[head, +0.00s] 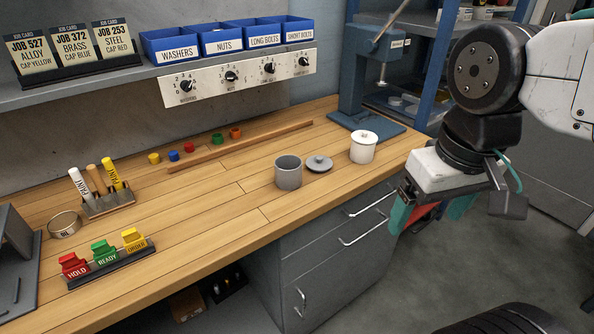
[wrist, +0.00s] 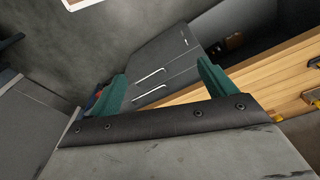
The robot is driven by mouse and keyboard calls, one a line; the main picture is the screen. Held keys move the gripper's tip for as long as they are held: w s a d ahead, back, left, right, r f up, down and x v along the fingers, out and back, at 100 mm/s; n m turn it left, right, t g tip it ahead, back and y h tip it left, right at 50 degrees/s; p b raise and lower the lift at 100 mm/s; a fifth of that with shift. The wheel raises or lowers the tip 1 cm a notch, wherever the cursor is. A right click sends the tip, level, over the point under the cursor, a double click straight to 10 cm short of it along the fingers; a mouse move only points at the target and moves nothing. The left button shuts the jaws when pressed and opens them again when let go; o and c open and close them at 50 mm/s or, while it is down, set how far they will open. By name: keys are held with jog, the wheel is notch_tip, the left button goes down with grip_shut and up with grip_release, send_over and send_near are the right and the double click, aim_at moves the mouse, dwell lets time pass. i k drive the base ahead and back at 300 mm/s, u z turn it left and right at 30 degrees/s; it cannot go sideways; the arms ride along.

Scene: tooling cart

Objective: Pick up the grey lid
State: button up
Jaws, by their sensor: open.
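The grey lid (head: 319,163) is a small disc with a knob. It lies on the wooden bench between a grey cup (head: 289,172) and a white lidded pot (head: 363,147). My gripper (head: 432,214) hangs off the bench's right front edge, right of and nearer than the lid. In the wrist view its two green fingers (wrist: 160,88) stand wide apart with nothing between them. The lid does not show in the wrist view.
A wooden strip (head: 240,147) and several coloured caps (head: 188,147) lie behind the cup. A blue-grey press (head: 365,75) stands at the back right. Stamps (head: 104,252) and a marker holder (head: 107,202) sit at the left.

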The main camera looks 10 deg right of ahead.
aim_at(318, 163)
jog(key=u, duration=1.25)
jog(key=i, duration=0.75)
jog(key=z, duration=0.8)
